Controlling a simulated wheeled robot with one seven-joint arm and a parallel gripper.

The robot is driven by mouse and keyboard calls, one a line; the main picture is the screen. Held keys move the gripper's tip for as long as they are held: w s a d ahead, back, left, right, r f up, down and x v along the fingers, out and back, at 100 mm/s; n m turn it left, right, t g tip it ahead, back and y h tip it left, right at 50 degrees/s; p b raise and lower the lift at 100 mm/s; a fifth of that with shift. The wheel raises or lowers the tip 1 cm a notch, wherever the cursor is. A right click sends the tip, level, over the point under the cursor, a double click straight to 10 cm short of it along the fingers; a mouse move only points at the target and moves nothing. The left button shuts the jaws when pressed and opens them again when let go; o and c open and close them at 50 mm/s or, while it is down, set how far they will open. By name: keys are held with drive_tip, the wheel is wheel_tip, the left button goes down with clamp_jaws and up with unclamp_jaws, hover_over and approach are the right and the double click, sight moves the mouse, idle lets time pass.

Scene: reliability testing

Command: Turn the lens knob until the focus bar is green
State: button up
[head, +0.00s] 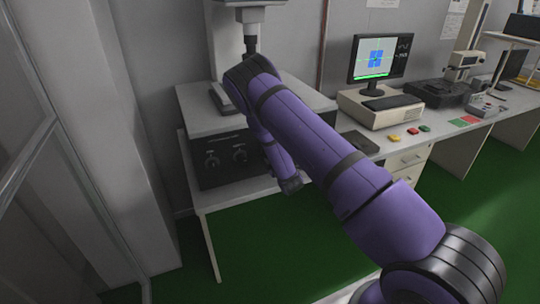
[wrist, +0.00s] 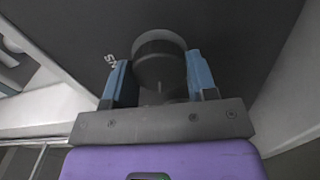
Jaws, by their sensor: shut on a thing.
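My gripper (wrist: 160,78) has its two blue fingers on either side of a dark round knob (wrist: 158,48) on a dark panel, and is shut on it. Small white lettering shows left of the knob. In the head view my purple arm reaches to the black-fronted cabinet (head: 222,177) and hides the gripped knob. The monitor (head: 380,58) shows a blue pattern on a pale screen with a bright green bar (head: 371,76) along its bottom edge.
More dark knobs (head: 240,153) show on the cabinet front, left of my arm. The bench (head: 375,143) to the right holds a beige computer case (head: 378,113), coloured buttons (head: 409,132) and a microscope-like device (head: 462,68). Green floor (head: 255,250) is open below.

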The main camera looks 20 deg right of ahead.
drive_tip(key=o, duration=0.9)
drive_tip(key=shift+o, duration=0.2)
drive_tip(key=shift+s, duration=0.1)
drive_tip(key=s, duration=1)
drive_tip(key=shift+s, duration=0.3)
